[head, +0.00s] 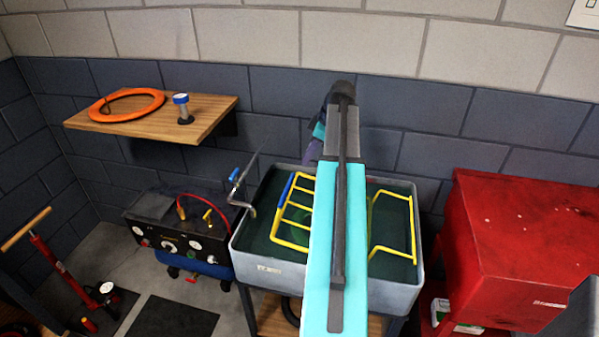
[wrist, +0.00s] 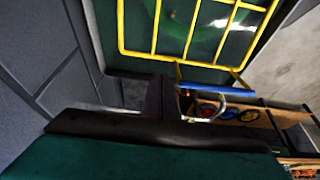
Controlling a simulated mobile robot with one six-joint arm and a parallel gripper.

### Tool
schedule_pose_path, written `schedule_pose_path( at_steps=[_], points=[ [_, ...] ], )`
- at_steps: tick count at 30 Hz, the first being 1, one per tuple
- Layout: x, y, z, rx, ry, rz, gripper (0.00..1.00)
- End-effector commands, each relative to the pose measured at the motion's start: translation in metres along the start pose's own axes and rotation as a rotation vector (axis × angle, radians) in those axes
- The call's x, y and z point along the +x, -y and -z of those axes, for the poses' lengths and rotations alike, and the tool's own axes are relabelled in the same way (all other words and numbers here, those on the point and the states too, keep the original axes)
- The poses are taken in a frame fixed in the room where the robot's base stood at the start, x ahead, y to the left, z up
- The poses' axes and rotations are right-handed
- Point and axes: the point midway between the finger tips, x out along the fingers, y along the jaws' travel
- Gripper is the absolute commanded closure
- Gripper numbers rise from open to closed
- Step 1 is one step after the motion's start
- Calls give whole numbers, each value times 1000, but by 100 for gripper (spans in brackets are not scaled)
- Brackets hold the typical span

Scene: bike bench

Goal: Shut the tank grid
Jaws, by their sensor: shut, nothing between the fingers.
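The grey tank (head: 275,268) holds dark green liquid. A yellow wire grid (head: 413,228) spans much of the tank, with a blue grip (head: 285,188) along its left side. My arm hides the middle of the grid, and I cannot tell if it lies flat or is tilted. The wrist view shows the grid (wrist: 190,58) at the top, with the blue grip (wrist: 215,88) along its lower edge. My gripper (wrist: 163,88) is shut and empty, close to the blue grip in the wrist picture; I see no clear contact. In the head view my arm hides the fingers.
A red cabinet (head: 520,240) stands close right of the tank. A metal tap (head: 240,190) with a blue lever is at its left, beside a gauge panel (head: 165,235). A wooden shelf (head: 205,112) with an orange ring (head: 127,117) hangs at upper left.

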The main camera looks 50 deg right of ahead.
Motion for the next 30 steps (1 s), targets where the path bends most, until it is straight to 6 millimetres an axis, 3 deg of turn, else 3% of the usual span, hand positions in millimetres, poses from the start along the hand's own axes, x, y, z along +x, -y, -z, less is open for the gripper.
schedule_pose_path(
  at_steps=[8, 30],
  points=[
    [18, 1, 1, -1, 1, 2, 100],
    [95, 1, 2, -2, 1, 3, 100]
  ],
)
